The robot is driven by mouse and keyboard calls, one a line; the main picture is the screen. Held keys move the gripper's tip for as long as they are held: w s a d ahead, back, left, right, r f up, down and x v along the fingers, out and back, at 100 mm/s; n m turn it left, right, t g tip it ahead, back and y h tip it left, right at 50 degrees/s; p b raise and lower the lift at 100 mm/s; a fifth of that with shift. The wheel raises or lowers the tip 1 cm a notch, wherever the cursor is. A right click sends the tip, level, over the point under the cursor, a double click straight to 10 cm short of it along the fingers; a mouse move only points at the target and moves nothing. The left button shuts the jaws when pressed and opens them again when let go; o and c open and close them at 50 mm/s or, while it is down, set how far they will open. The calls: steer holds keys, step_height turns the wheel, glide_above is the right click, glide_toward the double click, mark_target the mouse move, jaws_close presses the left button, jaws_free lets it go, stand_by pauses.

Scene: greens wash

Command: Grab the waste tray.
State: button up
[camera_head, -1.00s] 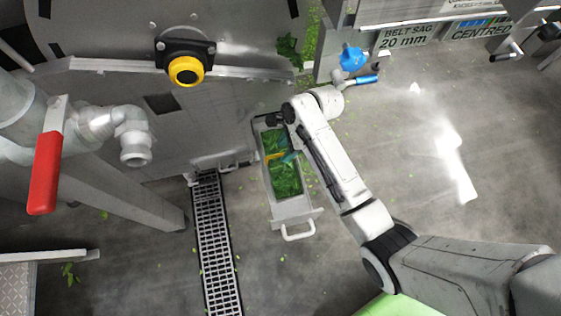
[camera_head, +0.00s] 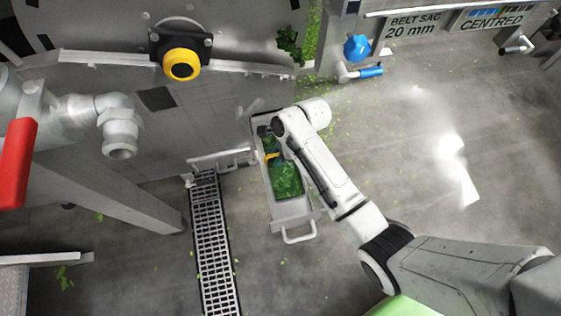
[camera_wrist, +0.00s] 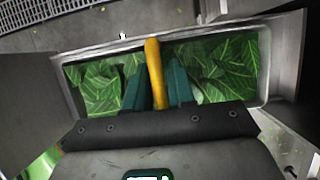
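The waste tray (camera_head: 292,208) is a long metal tray full of green leaves, on the floor by the machine. A pale loop handle (camera_head: 299,233) is at its near end. A yellow bar (camera_head: 272,156) crosses the tray; it also shows in the wrist view (camera_wrist: 154,72). My gripper (camera_wrist: 158,78) is over the tray with its teal fingers pointing down, one on each side of the yellow bar. Narrow gaps seem to show between fingers and bar, so it looks open. The fingertips are partly hidden among the leaves. My arm covers part of the tray's right side.
A floor drain grate (camera_head: 212,240) lies left of the tray. A blue valve knob (camera_head: 357,48) stands at the back. The floor on the right is clear.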

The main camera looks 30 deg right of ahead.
jaws_close()
stand_by(1.0)
